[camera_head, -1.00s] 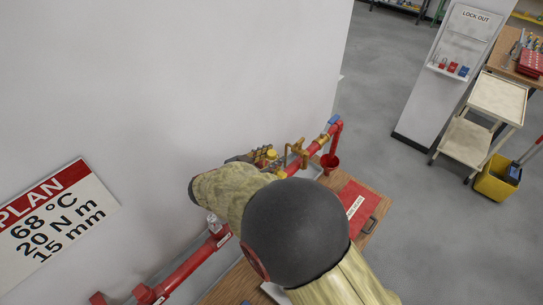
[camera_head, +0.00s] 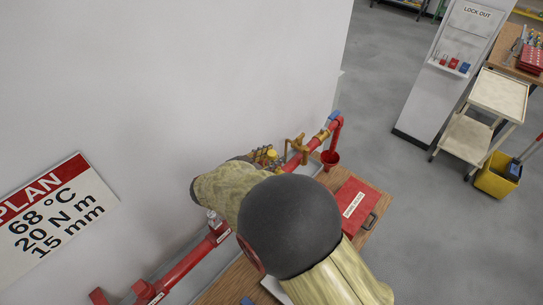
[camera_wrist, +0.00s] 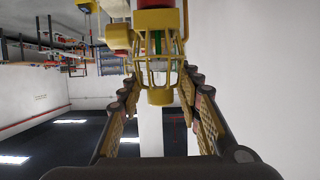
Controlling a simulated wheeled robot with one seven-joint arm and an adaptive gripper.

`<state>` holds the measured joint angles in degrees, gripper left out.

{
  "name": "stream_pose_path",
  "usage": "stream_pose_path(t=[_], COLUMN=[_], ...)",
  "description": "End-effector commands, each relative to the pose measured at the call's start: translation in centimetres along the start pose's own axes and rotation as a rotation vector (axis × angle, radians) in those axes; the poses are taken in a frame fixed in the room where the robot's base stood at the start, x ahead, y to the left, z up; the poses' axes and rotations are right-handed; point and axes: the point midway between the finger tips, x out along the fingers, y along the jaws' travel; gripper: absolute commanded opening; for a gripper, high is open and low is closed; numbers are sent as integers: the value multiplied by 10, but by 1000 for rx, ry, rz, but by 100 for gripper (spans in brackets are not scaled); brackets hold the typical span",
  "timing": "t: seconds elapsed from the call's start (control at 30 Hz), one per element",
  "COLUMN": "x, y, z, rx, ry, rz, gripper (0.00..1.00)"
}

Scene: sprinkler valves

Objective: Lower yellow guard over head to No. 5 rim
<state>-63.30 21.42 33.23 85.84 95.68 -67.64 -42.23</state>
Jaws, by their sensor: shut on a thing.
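In the wrist view my gripper (camera_wrist: 160,88) is shut on the yellow guard (camera_wrist: 160,96), a wire cage with a round end cap, held between the two ribbed fingers. A green sprinkler bulb (camera_wrist: 157,42) shows inside the guard's bars, so the cage appears to be around the head. A red pipe part (camera_wrist: 156,4) is beyond the guard's far end. Whether the guard touches a rim is hidden, and I cannot read a No. 5 label.
A red pipe (camera_head: 184,266) with brass fittings (camera_head: 265,155) runs along the white wall above a wooden bench (camera_head: 229,283). A red box (camera_head: 352,207) sits on the bench. Floor to the right is clear up to a trolley (camera_head: 497,92).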

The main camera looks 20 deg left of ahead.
Motion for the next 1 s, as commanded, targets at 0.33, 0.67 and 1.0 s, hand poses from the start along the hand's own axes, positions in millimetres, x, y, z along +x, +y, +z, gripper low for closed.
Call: stream_pose_path(t=[0.33,0.67,1.0], x=[1,1,-10], y=[0,0,0], z=[2,3,2], rx=[1,1,0], ry=[1,0,-1], rz=[0,0,0], gripper=[44,56,56])
